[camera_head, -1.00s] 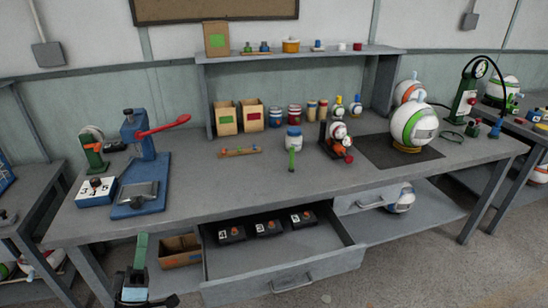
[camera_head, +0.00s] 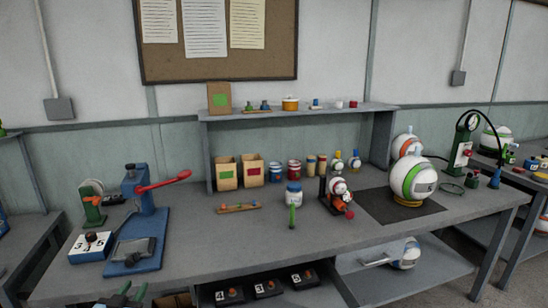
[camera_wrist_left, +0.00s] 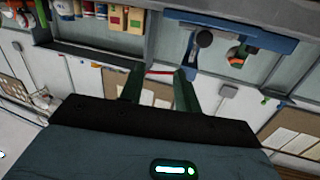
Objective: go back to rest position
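My left gripper (camera_head: 124,294) shows at the bottom left edge of the head view, in front of the workbench (camera_head: 250,240) and below its top. Its two green fingers also show in the left wrist view (camera_wrist_left: 158,92); they stand apart with nothing between them. The blue press (camera_head: 145,215) with its red lever stands on the left part of the bench, up and slightly right of my left gripper in the head view. The press also shows in the left wrist view (camera_wrist_left: 240,32), beyond the fingers and apart from them. My right gripper is out of view.
A white box with digits (camera_head: 90,247) is beside the press. A white-green ball (camera_head: 412,178) rests on a dark mat (camera_head: 375,207) at the right. Below the bench top, several black numbered boxes (camera_head: 265,288) show. A shelf (camera_head: 300,112) and noticeboard (camera_head: 215,40) are behind.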

